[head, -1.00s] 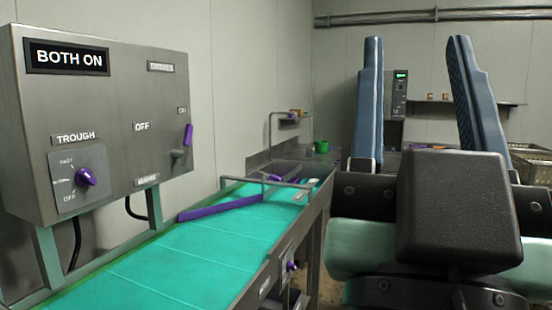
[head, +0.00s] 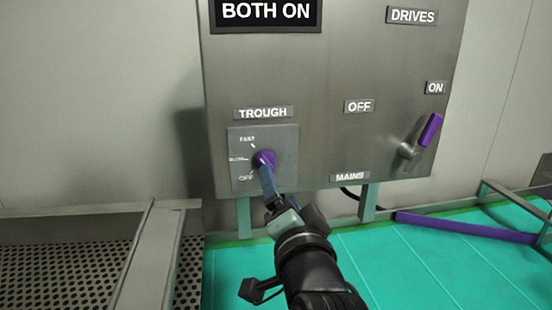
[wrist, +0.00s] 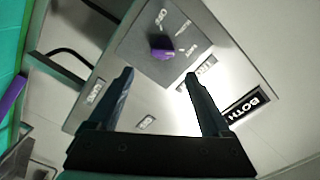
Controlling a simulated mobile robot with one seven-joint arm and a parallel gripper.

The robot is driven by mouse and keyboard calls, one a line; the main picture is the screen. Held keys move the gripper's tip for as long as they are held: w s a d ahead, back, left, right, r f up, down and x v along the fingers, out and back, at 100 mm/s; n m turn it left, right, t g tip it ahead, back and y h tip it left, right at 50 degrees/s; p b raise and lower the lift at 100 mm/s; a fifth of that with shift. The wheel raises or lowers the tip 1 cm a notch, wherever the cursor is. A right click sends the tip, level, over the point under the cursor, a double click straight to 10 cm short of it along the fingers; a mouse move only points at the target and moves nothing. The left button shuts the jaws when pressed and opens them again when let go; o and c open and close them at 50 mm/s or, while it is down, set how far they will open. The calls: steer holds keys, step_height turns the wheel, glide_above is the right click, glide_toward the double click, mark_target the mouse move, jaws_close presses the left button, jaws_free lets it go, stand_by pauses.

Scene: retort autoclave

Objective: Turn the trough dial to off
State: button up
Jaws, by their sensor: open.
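The trough dial (head: 264,158) is a purple knob on a grey square plate under the TROUGH label. Its marks read FAST at the top, SLOW at the middle left and OFF at the bottom left. I cannot tell for sure which mark it points at. My gripper (head: 268,182) is just below and in front of the dial in the head view, partly covering it. In the wrist view the dial (wrist: 162,48) shows beyond the two open fingertips (wrist: 159,76), roughly between their lines, with nothing held.
The panel display (head: 265,12) reads BOTH ON. A purple-handled mains lever (head: 430,130) stands near the ON label at the panel's right. A green belt (head: 420,260) runs below. A perforated metal tray (head: 60,265) with a raised rail lies at left.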

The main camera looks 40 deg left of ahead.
mark_target(262, 158)
steer(key=p+x, duration=0.3)
steer(key=x, duration=0.6)
steer(key=shift+a, duration=0.2)
steer(key=shift+s+r, duration=0.1)
jaws_close()
